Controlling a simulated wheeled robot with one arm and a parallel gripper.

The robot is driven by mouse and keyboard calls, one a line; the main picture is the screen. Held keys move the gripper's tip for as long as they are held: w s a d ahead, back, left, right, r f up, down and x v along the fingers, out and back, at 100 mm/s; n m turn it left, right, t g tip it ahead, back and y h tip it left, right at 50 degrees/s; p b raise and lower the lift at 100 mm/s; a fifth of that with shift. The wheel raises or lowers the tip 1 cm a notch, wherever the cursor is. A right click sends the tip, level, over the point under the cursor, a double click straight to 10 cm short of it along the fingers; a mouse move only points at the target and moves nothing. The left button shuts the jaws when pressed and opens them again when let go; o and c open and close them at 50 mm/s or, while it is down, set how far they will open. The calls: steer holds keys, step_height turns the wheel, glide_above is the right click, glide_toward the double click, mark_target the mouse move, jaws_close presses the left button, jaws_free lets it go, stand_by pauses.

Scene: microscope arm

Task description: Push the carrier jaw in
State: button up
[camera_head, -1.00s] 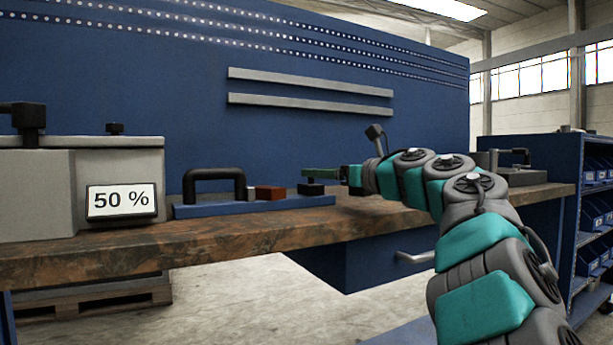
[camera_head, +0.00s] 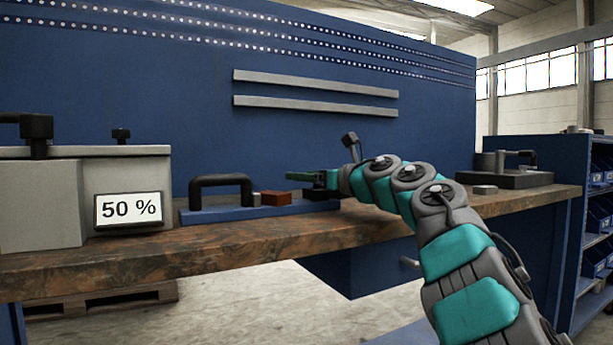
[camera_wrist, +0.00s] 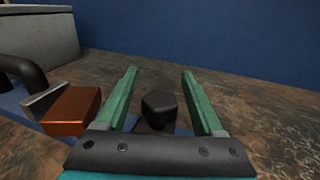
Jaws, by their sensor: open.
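A blue base (camera_head: 215,215) lies along the bench and carries a black arched handle (camera_head: 222,181), a red-brown block (camera_head: 276,198) and, at its right end, a black knobbed part that seems to be the carrier jaw. In the wrist view the black knob (camera_wrist: 158,108) stands between my fingers, with space on both sides. The block (camera_wrist: 72,110) lies left of my left finger, against a grey plate (camera_wrist: 46,98). My gripper (camera_head: 300,176) is open and level, pointing left; it also shows in the wrist view (camera_wrist: 159,73). It mostly hides the knob in the head view.
A grey box with a "50 %" sign (camera_head: 128,208) stands at the left on the wooden bench (camera_head: 150,253). A blue panel (camera_head: 330,130) rises behind. A dark fixture (camera_head: 505,178) and a small grey block (camera_head: 485,189) are at the right.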

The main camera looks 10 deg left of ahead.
steer(key=shift+c, duration=0.4)
jaws_close()
stand_by(0.9)
